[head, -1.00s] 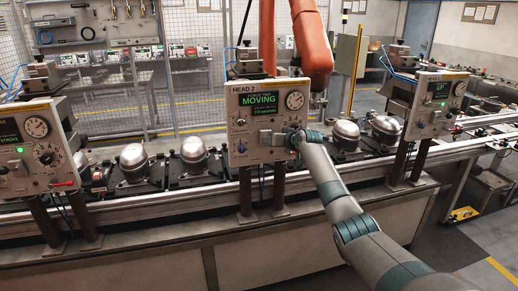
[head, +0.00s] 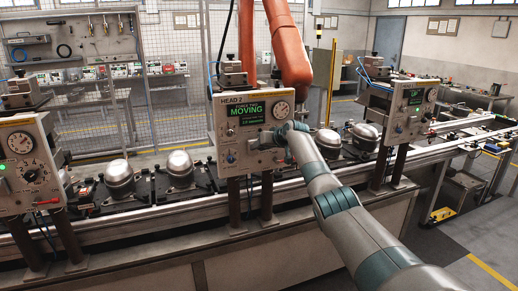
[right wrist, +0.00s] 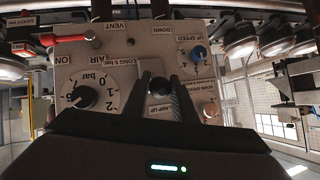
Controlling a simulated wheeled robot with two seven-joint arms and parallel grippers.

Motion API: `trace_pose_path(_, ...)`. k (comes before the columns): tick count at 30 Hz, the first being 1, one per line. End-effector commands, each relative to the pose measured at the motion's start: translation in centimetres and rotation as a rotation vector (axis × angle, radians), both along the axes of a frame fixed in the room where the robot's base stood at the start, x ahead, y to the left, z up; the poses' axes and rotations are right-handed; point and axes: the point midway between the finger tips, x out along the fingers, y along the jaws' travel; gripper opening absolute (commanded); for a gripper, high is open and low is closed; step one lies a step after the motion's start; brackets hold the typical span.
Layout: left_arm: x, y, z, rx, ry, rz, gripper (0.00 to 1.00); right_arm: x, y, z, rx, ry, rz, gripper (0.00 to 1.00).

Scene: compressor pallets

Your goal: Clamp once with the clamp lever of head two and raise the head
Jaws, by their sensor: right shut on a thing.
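The head two panel (head: 226,165), labelled HEAD 2, stands at the middle of the head view with its green display (head: 247,113) reading MOVING. My right gripper (head: 279,138) is at the panel's lower right part. A label partly hidden by the fingers reads CLAMP-UP or similar. The lever's stem is hidden. My left gripper is not in view.
Similar panels stand left (head: 25,165) and right (head: 405,110). Silver compressors (head: 119,176) sit on the line behind. An orange robot arm (head: 288,45) hangs behind head two.

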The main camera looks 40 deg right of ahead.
Motion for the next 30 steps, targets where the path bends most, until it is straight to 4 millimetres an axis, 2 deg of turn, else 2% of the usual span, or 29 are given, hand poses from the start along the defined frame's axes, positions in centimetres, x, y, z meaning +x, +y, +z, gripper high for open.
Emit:
trace_pose_path(3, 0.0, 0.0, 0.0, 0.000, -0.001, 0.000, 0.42, 0.0, 0.0, 0.1, 0.000, -0.002, 0.000, 0.00)
trace_pose_path(4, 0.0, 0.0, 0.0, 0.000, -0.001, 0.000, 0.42, 0.0, 0.0, 0.1, 0.000, -0.002, 0.000, 0.32)
trace_pose_path(6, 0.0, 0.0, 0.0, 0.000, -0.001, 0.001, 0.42, 0.0, 0.0, 0.1, 0.000, -0.002, 0.000, 0.43)
trace_pose_path(20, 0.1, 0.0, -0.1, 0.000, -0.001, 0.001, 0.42, -0.2, 0.0, 0.1, 0.000, -0.001, 0.000, 0.43)
trace_pose_path(30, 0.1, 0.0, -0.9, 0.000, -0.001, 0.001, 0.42, -2.0, 0.0, 1.2, -0.002, -0.003, 0.000, 0.43)
